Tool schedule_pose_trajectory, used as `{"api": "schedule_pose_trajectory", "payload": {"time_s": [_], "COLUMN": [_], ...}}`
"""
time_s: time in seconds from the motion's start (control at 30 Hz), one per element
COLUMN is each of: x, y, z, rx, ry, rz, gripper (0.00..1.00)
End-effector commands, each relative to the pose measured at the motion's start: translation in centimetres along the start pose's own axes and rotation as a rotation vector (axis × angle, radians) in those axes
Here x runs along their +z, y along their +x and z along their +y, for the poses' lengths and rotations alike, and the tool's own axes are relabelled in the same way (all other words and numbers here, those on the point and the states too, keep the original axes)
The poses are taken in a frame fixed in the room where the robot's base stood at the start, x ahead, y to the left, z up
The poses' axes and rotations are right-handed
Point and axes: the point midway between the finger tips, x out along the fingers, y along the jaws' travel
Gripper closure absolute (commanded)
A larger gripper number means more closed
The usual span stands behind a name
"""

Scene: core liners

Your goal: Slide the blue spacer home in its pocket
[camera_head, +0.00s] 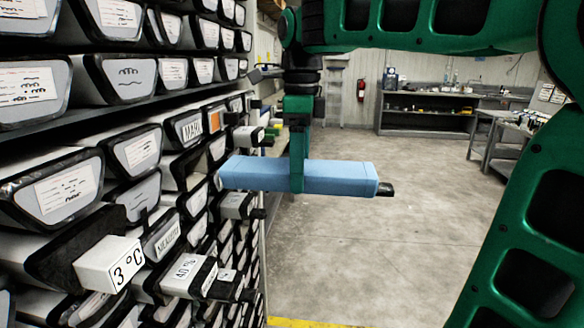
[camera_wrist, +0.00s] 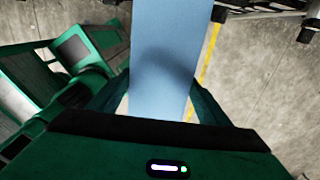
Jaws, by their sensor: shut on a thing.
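The blue spacer (camera_head: 335,178) is a long blue bar held roughly level in the head view, pointing left toward the rack. My gripper (camera_head: 297,178) is shut around its middle. Its left end is close to the rack front, among the liner ends. I cannot tell whether that end is inside a pocket or just in front of one. A small dark piece shows at its right end. In the wrist view the spacer (camera_wrist: 168,40) runs up from between the fingers of my gripper (camera_wrist: 158,105). The pocket itself is not clearly visible.
The rack (camera_head: 110,110) of labelled liners fills the left side. Several ends stick out, including a white block marked 3°C (camera_head: 110,265) and one marked 40 % (camera_head: 190,268). Open concrete floor (camera_head: 400,245) lies to the right, with a workbench (camera_head: 425,108) far back.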

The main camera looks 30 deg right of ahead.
Motion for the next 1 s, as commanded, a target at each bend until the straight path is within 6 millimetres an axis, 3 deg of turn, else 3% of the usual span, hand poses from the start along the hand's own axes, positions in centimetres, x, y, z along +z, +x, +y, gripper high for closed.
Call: {"api": "schedule_pose_trajectory", "payload": {"time_s": [0.17,0.7,1.0], "x": [0.4,5.1,6.2], "y": [0.0,0.0,0.0], "z": [-0.1,0.2,0.3], "rx": [0.0,0.001,0.0], "ry": [-0.001,-0.009,-0.01], "rz": [0.0,-0.001,-0.001], "gripper": [0.51,0.51,0.51]}}
